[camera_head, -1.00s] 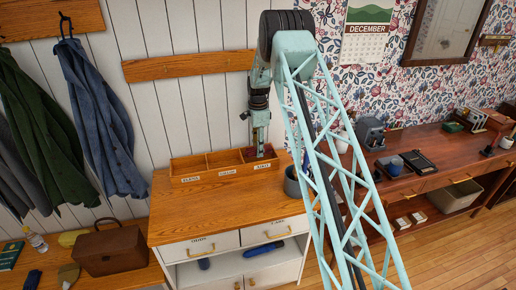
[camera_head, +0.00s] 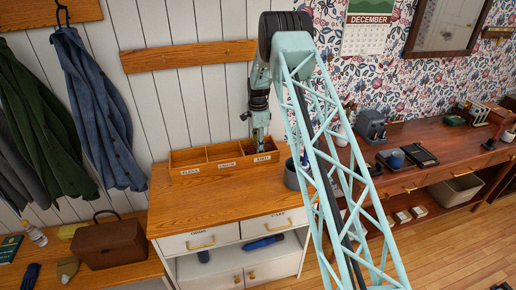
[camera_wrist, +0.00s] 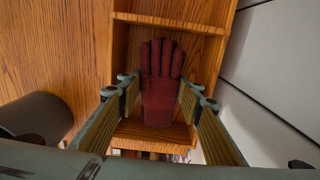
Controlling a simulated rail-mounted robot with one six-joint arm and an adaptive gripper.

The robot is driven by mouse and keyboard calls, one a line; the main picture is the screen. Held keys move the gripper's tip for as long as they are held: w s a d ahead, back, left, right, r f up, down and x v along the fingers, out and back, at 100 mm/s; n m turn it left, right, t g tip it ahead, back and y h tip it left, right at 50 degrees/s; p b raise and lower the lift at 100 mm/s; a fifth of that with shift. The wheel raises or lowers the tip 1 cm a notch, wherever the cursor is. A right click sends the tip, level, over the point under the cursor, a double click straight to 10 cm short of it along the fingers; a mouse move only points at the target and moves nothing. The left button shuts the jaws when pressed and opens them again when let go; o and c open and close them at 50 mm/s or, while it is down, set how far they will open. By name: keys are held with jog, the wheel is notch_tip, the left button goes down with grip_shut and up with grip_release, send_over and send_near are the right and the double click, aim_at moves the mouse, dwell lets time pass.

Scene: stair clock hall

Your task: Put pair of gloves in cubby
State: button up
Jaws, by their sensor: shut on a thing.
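A pair of dark red knitted gloves (camera_wrist: 160,95) lies between the fingers of my gripper (camera_wrist: 161,112) in the wrist view, its fingers pointing away from me. My gripper is shut on it. In the head view my gripper (camera_head: 261,148) points down at the right compartment of a wooden three-part cubby (camera_head: 208,170) on the cabinet top. The compartments carry name labels; the right one seems to read AIKO. The cubby's wooden wall (camera_wrist: 118,50) stands beside the gloves in the wrist view. The gloves are hidden in the head view. I cannot tell whether they touch the compartment floor.
A grey cup (camera_head: 292,175) stands right of the cubby and shows in the wrist view (camera_wrist: 38,117). The cabinet top (camera_head: 190,210) is clear in front. A brown bag (camera_head: 105,245) sits on the left bench. A desk (camera_head: 400,180) with several items stands right.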

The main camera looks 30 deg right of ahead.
jog(key=shift+f, duration=0.35)
jog(key=o, duration=0.9)
jog(key=shift+r, duration=0.1)
dwell(0.3)
jog(key=shift+r+p, duration=1.65)
jog(key=shift+r, duration=3.75)
